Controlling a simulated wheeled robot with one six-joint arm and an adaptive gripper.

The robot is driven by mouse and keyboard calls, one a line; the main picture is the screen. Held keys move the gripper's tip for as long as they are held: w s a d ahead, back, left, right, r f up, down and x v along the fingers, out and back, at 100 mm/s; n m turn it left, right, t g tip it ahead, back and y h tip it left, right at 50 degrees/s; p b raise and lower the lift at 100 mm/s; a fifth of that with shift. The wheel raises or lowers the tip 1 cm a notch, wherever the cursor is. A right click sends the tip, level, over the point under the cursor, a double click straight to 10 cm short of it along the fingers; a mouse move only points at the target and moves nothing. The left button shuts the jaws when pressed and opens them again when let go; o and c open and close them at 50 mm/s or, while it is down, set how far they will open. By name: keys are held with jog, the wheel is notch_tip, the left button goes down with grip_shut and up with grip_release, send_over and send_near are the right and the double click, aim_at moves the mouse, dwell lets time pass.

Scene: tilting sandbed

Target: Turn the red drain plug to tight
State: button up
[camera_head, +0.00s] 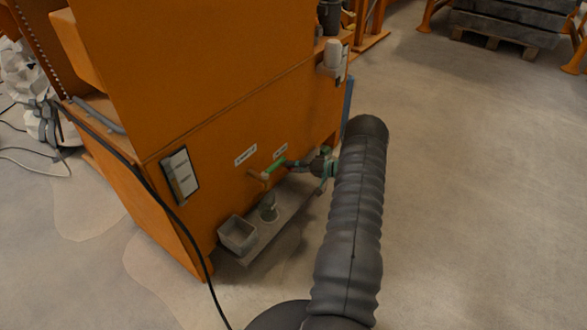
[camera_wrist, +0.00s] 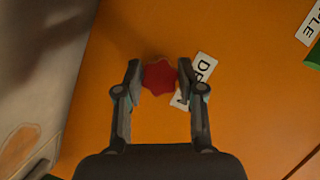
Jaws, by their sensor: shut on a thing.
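The red drain plug (camera_wrist: 159,77) is a lobed knob on the orange panel, beside a white label that is partly hidden. In the wrist view my gripper (camera_wrist: 157,78) has one finger on each side of the plug and is shut on it. In the head view my gripper (camera_head: 302,166) is at the panel's lower right part, and the plug is mostly hidden there. The picture does not show clearly how far the plug is turned.
A green-handled valve (camera_head: 275,166) sits just left of my gripper on the orange machine (camera_head: 220,130). Below it a ledge holds a grey square cup (camera_head: 238,235) and a small round jar (camera_head: 268,208). A black cable (camera_head: 150,190) hangs at left.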

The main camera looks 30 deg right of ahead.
jog(key=shift+d+m+t+y+b, duration=0.15)
jog(key=shift+m+y+b, duration=0.3)
jog(key=shift+m, duration=0.45)
jog(key=shift+a+m+t+y+b, duration=0.1)
jog(key=shift+m+t+y+b, duration=0.25)
jog(key=shift+m, duration=0.55)
jog(key=o, duration=1.1)
jog(key=shift+d, duration=0.1)
jog(key=v, duration=1.1)
jog(key=shift+s+d, duration=0.3)
